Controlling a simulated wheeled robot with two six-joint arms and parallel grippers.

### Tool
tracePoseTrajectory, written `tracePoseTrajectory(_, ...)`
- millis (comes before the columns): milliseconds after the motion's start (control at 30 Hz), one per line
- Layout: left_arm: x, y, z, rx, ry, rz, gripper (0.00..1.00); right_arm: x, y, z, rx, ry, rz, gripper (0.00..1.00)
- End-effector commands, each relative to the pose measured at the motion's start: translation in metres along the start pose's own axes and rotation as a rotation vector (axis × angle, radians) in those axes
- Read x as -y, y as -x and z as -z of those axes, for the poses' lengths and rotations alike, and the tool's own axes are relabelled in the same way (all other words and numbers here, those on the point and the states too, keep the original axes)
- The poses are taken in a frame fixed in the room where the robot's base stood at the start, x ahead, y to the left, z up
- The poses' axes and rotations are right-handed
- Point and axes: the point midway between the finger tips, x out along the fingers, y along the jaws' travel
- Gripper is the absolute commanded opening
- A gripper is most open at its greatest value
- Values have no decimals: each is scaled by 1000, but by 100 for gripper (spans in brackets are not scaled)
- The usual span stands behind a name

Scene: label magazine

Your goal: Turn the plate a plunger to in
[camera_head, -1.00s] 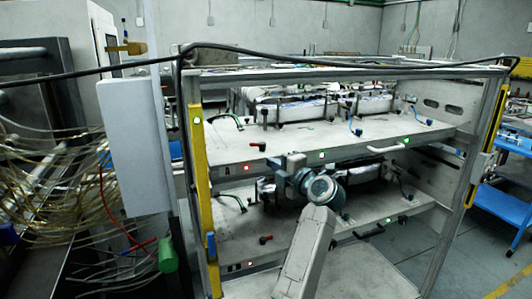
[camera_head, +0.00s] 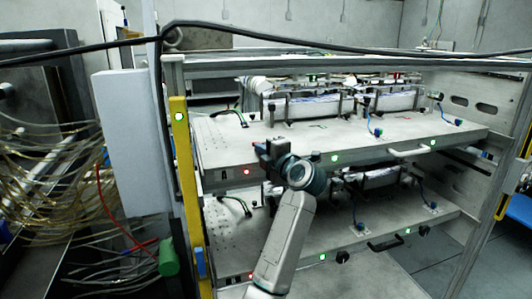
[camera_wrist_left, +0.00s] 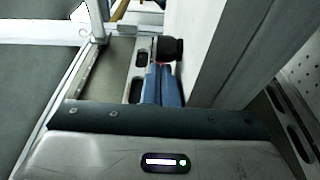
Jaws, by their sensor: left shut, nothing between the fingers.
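Plate A is the upper grey shelf plate (camera_head: 440,125) of the rack, with a red light (camera_head: 246,171) on its front edge. My left gripper (camera_head: 264,148) is at that front edge, just right of the red light. In the left wrist view its blue fingers (camera_wrist_left: 160,85) are shut together with nothing between them. A dark knob with a bit of red (camera_wrist_left: 168,48), likely the plunger, is right at the fingertips; I cannot tell whether they touch. In the head view the plunger is hidden behind the gripper. My right gripper is not in view.
The lower plate (camera_head: 232,238) lies below, with a black knob (camera_head: 342,257) and a black handle (camera_head: 385,243) on its edge. A yellow post (camera_head: 186,180) stands at left. A black cable (camera_head: 330,47) crosses above. A pale handle (camera_head: 407,152) sticks out at right.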

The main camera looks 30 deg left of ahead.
Motion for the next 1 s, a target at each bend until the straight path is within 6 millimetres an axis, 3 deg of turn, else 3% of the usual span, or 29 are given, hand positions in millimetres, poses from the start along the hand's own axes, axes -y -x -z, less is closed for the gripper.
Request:
tracePoseTrajectory(333, -1, 0, 0, 3, 0, -1, 0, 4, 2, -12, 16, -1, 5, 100)
tracePoseTrajectory(1000, -2, -4, 3, 110, -1, -1, 0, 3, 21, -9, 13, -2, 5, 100)
